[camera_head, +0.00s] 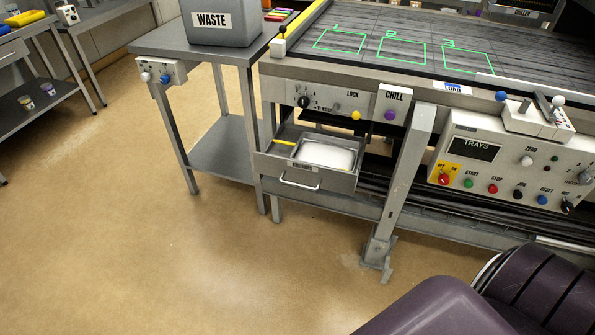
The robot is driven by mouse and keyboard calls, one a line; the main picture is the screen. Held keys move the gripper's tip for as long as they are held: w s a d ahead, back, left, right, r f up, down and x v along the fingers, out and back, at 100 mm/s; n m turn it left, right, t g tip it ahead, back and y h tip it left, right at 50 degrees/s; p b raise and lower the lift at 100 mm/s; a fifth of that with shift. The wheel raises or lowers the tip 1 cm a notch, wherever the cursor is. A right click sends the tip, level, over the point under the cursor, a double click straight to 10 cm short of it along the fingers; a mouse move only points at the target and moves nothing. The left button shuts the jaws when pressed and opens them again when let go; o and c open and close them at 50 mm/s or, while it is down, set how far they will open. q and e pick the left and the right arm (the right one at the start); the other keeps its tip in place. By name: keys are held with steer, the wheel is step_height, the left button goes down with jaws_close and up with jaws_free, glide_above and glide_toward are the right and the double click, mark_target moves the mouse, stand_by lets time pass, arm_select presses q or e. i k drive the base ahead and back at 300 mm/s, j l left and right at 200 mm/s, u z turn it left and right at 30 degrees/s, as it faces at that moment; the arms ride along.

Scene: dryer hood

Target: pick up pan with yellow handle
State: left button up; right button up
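The pan (325,154) sits in a pulled-out metal drawer (303,168) below the left end of the long work table. It is a shallow rectangular metal pan with a pale white inside. A short yellow handle (284,142) lies at its left side, pointing left across the drawer. Where the handle joins the pan is too small to tell. The drawer front has a small label and a bar handle (299,182). Neither of my grippers is in view, and nothing is seen touching the pan.
A grey leg post (400,190) stands right of the drawer. A control panel (515,160) with buttons juts out at the right. A grey waste bin (220,22) tops a side table at the left. The tan floor in front of the drawer is clear.

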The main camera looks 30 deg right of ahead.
mark_target(325, 151)
steer(key=z, duration=1.25)
